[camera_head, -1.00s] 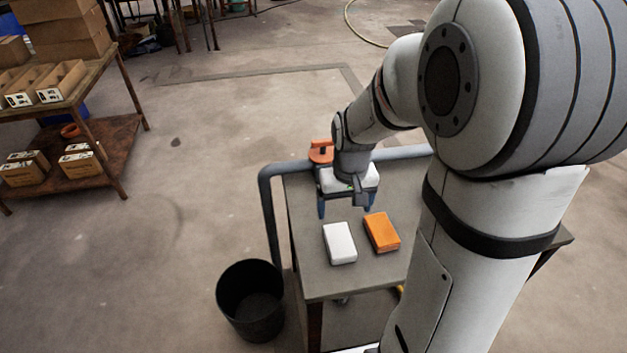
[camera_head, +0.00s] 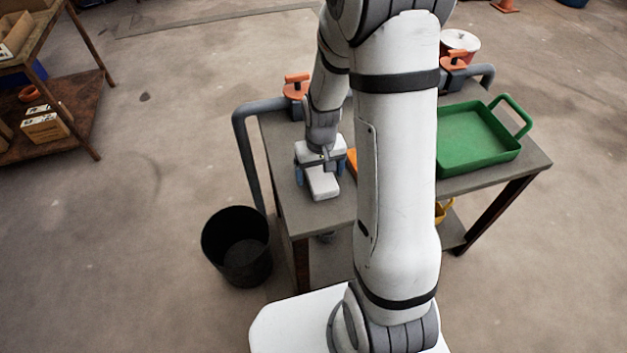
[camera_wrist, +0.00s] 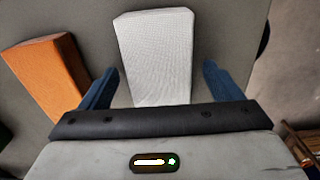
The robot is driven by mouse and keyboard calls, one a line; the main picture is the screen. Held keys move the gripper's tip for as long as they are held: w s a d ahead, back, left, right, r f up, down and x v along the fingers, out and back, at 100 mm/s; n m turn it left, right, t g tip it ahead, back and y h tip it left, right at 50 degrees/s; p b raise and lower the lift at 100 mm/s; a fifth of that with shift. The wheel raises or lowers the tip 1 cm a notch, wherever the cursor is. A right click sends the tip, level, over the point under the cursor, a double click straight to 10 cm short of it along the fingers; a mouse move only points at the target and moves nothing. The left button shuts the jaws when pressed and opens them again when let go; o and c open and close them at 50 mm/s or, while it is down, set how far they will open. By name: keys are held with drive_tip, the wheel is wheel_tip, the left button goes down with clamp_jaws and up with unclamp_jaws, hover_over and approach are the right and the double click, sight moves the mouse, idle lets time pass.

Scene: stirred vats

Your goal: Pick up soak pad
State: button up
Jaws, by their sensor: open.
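The white pad (camera_head: 322,186), a pale textured block, lies flat on the grey table. It also shows in the wrist view (camera_wrist: 157,55), between and ahead of my gripper's fingers. My gripper (camera_head: 320,172) is above the white pad and hides its far part in the head view. In the wrist view my gripper (camera_wrist: 160,85) is open, with one blue finger on each side of the pad and gaps on both sides. An orange block (camera_wrist: 47,72) lies to the left of the white pad; in the head view my arm hides most of it (camera_head: 351,160).
A green tray (camera_head: 475,137) stands on the table's right part. Grey pipes with orange valve handles (camera_head: 296,86) run along the table. A black bin (camera_head: 237,246) stands on the floor left of the table. A wooden shelf (camera_head: 60,125) with boxes is at far left.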

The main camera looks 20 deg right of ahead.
sight(320, 173)
drive_tip(key=shift+c, duration=0.5)
drive_tip(key=c, duration=0.9)
drive_tip(key=shift+c, duration=0.3)
wheel_tip(320, 173, up, 10)
drive_tip(key=p, duration=0.1)
drive_tip(key=shift+p, duration=0.3)
